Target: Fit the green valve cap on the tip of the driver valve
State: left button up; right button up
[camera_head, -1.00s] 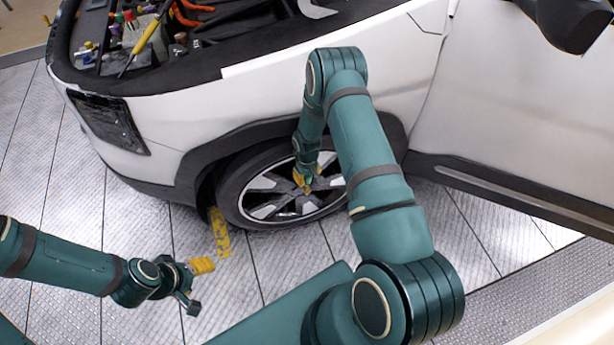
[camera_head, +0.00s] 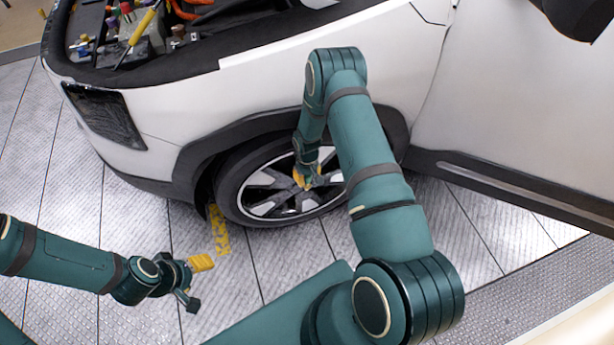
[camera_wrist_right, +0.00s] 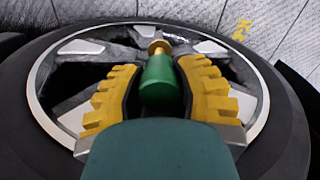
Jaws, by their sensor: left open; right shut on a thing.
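The green valve cap (camera_wrist_right: 160,80) is between the yellow finger pads of my right gripper (camera_wrist_right: 160,88), which is shut on it. A brass-coloured stub with a wider collar (camera_wrist_right: 159,47) shows at the cap's far end, in line with it. It looks like the driver valve's tip, but I cannot tell whether the cap sits on it. In the head view, my right gripper (camera_head: 306,180) is at the spoked front wheel (camera_head: 265,180), and the cap is too small to make out there. My left gripper (camera_head: 196,284) is open and empty, low over the floor at left.
The white car's fender (camera_head: 250,95) rises above the wheel, with the open engine bay (camera_head: 135,30) at upper left. The open door (camera_head: 520,110) stands at right. A yellow floor mark (camera_head: 220,232) lies beside the tyre. The floor at left is clear.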

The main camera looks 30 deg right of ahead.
aim_at(307, 182)
jog(key=shift+b, duration=0.45)
dwell(1.1)
jog(key=shift+f, duration=1.55)
jog(key=shift+f, duration=0.2)
grip_shut()
jog(key=o, duration=1)
grip_release()
jog(key=shift+r, duration=0.15)
notch_tip(307, 182, up, 12)
jog(key=shift+f, duration=0.1)
